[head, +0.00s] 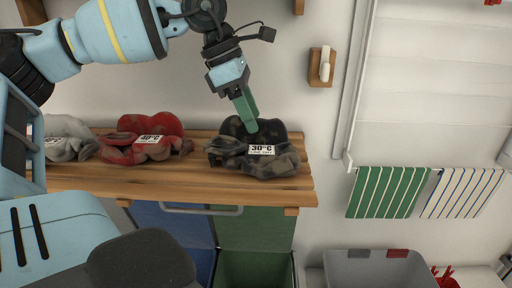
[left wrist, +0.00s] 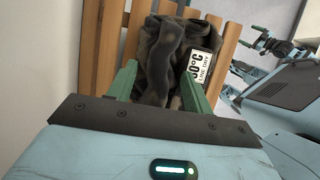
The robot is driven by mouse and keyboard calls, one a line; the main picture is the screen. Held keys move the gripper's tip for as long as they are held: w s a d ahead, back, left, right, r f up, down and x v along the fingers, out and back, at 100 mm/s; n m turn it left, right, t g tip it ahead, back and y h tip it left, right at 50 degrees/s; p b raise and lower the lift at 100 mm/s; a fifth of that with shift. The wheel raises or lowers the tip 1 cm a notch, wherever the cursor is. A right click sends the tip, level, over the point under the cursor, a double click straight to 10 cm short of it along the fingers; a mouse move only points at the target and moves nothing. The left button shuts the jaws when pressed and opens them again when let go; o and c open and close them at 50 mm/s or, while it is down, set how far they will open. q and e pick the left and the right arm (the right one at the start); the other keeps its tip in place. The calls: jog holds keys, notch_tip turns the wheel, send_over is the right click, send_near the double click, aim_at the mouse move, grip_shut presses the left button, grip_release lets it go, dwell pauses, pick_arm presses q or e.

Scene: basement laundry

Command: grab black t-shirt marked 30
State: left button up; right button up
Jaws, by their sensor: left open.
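The black t-shirt (head: 254,155) lies crumpled at the right end of a slatted wooden shelf (head: 228,193). Its white label reads 30°C and "line dry". My left gripper (head: 246,108) comes down from above, its green fingertips at the shirt's upper part. In the left wrist view the black t-shirt (left wrist: 165,55) lies ahead of and between the two spread green fingers (left wrist: 160,88). The gripper is open; whether the fingers touch the cloth I cannot tell. My right gripper does not show clearly in the head view.
A red garment (head: 145,140) marked 40°C and a greyish-white garment (head: 66,138) lie left on the shelf. Below stand a green bin (head: 255,270) and a grey bin (head: 378,270). Striped cloths (head: 388,192) hang at the right.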

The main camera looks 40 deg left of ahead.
pick_arm(q)
jog(key=shift+f, duration=0.15)
dwell(0.3)
grip_shut()
dwell(0.4)
